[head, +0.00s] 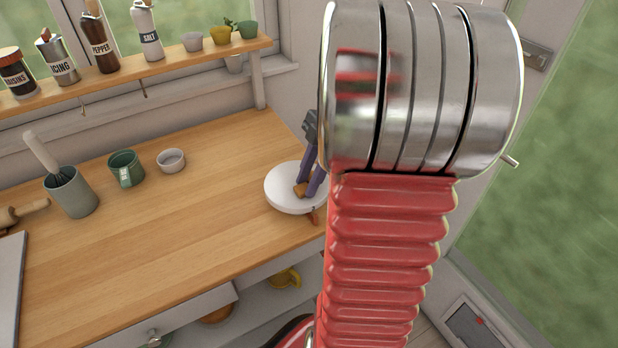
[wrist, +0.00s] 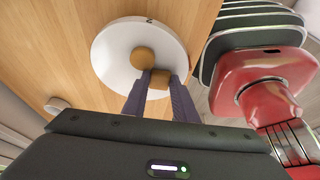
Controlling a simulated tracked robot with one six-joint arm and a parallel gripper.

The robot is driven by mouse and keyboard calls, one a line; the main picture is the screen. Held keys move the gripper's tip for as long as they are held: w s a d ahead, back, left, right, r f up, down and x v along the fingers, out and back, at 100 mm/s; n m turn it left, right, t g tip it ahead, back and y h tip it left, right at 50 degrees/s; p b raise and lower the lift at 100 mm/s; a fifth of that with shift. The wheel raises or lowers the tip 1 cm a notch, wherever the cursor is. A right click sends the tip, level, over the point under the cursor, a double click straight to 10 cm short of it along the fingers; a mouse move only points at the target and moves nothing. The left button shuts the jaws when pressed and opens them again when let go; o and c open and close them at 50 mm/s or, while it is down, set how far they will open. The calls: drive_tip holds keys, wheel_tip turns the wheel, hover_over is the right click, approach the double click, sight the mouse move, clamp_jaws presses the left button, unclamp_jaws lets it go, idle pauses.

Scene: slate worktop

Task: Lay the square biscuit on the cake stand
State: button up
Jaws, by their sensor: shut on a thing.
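The cake stand (head: 277,200) is a white round plate near the right end of the wooden worktop; it also shows in the wrist view (wrist: 115,70). My gripper (wrist: 159,84) has purple fingers and is shut on the square biscuit (wrist: 160,76), a small brown block. The biscuit is over the near part of the plate; I cannot tell whether it touches it. A round brown biscuit (wrist: 143,57) lies near the plate's middle, right beside the held one. In the head view my gripper (head: 306,186) reaches down over the plate, partly hidden by my arm.
A white ramekin (head: 171,161), a green mug (head: 126,169) and a grey utensil pot (head: 71,192) stand left of the stand. A shelf (head: 150,72) with jars and small pots runs along the back. The worktop's middle is clear. A yellow mug (head: 285,278) sits below.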

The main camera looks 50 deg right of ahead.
drive_tip(key=o, duration=1)
drive_tip(key=v, duration=1.2)
drive_tip(key=shift+r, duration=0.1)
